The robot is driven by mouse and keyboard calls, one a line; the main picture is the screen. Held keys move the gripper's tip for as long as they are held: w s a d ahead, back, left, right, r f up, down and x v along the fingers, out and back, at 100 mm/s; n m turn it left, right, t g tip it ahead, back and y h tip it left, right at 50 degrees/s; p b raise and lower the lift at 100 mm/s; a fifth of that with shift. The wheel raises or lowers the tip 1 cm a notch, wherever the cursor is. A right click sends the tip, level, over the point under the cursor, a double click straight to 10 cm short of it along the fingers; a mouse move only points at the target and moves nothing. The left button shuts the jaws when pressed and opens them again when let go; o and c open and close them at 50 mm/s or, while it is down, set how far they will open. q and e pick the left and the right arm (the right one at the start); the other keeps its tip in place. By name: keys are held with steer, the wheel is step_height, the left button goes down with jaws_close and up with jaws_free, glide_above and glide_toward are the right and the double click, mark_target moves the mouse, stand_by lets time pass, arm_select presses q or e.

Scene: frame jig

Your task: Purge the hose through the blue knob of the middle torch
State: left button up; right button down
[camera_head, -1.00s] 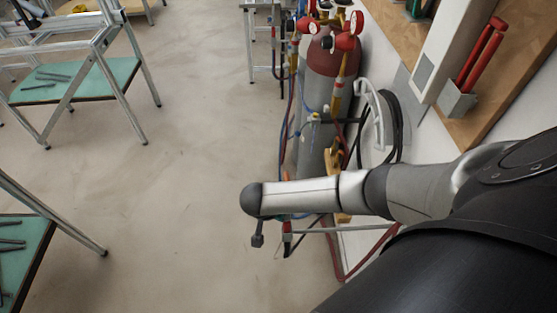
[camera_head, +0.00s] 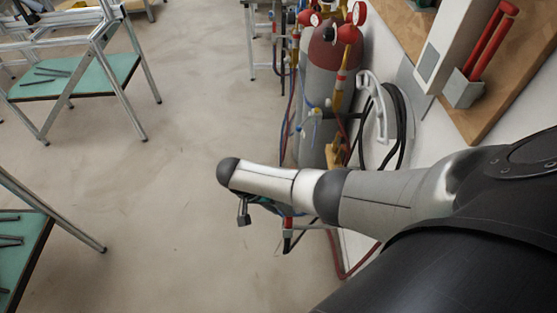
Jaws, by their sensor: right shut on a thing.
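My right arm reaches in from the right, and its rounded end stands over the floor left of the gas cylinders. My right gripper (camera_head: 244,214) hangs below that end, mostly covered by the arm. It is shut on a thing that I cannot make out. Blue-green parts show just under the arm, beside the gripper. A red, white and black piece (camera_head: 287,228) hangs by a thin bar (camera_head: 315,227) right of it; I cannot tell whether it is a torch. The middle torch and its blue knob cannot be made out. My left gripper is not in view.
Gas cylinders (camera_head: 331,75) with red gauges (camera_head: 348,34) and hoses stand by the wall. A coiled black hose (camera_head: 397,125) hangs on the wall. Green-topped tables (camera_head: 103,78) stand on the left. The floor (camera_head: 180,130) between is clear.

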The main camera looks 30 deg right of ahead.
steer(key=c, duration=0.6)
jaws_free()
steer(key=p+v, duration=0.1)
steer(key=v, duration=1.4)
steer(key=shift+p, duration=0.4)
steer(key=shift+a+r, duration=0.1)
